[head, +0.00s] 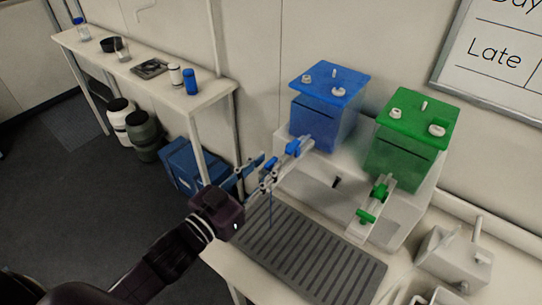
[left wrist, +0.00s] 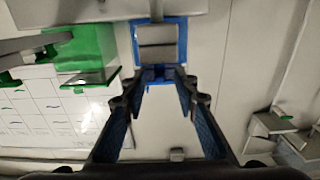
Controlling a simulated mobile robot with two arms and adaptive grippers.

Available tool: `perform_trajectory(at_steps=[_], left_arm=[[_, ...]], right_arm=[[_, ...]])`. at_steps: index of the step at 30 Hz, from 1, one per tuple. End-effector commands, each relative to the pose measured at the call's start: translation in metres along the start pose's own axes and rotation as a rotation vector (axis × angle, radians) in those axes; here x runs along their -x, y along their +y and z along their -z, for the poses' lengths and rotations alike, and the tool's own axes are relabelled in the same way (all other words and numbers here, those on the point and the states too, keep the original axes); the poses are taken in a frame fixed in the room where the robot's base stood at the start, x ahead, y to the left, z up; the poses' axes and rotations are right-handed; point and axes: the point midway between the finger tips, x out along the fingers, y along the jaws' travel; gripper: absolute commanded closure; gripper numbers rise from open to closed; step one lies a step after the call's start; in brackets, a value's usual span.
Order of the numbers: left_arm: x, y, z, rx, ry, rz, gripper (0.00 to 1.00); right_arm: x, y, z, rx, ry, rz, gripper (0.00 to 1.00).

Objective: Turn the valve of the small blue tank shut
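The small blue tank (head: 318,122) stands on a white stand against the wall. Its blue valve (head: 293,147) sits on a pale tap at the tank's front left. In the left wrist view the tank's blue part (left wrist: 182,40) is ahead, with the blue valve (left wrist: 158,74) between and just beyond my fingertips. My left gripper (head: 268,171) is open in front of the tap; its fingers (left wrist: 160,92) show apart and hold nothing. Whether they touch the valve I cannot tell. A thin blue line (head: 270,212) hangs below the tap area, over the drain tray. My right gripper is not in view.
A green tank (head: 400,155) with a green valve (head: 378,192) stands to the right. A grey slatted drain tray (head: 310,262) lies below the taps. A white fixture (head: 455,258) is at the right. A shelf (head: 205,97) with bottles stands at the left.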

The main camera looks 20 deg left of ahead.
Motion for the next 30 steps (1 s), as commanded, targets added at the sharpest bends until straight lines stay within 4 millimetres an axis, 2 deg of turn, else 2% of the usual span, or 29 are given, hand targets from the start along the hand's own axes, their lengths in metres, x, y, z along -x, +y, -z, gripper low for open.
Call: perform_trajectory(at_steps=[6,17,25,30], left_arm=[[-0.021,0.0,0.001,0.0,-0.001,0.001,0.72],[-0.025,0.0,-0.001,0.0,-0.001,0.001,0.72],[-0.025,0.0,-0.001,0.0,-0.001,0.001,1.0],[-0.025,0.0,-0.001,0.0,-0.001,0.0,1.0]], right_arm=[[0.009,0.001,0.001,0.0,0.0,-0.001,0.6],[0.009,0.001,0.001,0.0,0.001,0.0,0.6],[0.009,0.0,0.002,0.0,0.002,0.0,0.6],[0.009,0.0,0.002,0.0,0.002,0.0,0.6]])
